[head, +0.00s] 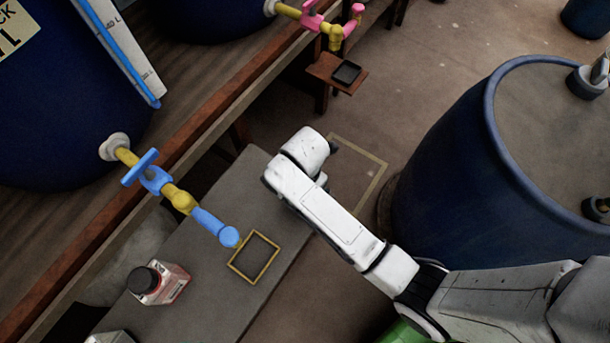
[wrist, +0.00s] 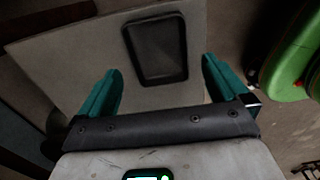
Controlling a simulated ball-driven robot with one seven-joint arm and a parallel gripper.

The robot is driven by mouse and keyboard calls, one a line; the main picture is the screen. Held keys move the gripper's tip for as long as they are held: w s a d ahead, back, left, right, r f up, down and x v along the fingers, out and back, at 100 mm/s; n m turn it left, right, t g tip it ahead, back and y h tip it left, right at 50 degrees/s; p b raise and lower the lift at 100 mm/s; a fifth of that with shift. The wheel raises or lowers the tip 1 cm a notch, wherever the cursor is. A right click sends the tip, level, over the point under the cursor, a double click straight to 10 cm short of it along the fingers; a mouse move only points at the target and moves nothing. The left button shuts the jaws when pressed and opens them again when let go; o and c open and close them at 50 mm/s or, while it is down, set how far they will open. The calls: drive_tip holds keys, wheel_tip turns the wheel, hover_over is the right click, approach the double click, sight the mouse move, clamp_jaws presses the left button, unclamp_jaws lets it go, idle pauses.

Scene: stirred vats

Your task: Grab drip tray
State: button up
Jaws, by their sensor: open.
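In the wrist view a dark, shallow rectangular drip tray (wrist: 157,50) with rounded corners and a raised rim lies on a flat grey surface (wrist: 75,62). My gripper (wrist: 163,68) is open, its two teal fingers apart. The near part of the tray shows between the fingertips, with a gap on each side. I cannot tell the height between fingers and tray. In the head view my arm hides this tray and my gripper's fingers. A similar small black tray (head: 346,73) sits on a little brown shelf (head: 322,68) under a pink tap (head: 312,17).
A grey bench (head: 190,312) carries a yellow square outline (head: 257,257) under a blue tap (head: 212,226), and a red bottle with dark cap (head: 160,283). A big blue vat (head: 450,165) stands right of my arm. A yellow outline (head: 372,180) marks the floor between.

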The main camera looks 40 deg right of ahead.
wheel_tip(320, 180, down, 4)
drive_tip(key=shift+f+b, duration=0.2)
drive_tip(key=shift+b, duration=0.35)
drive_tip(key=c, duration=0.9)
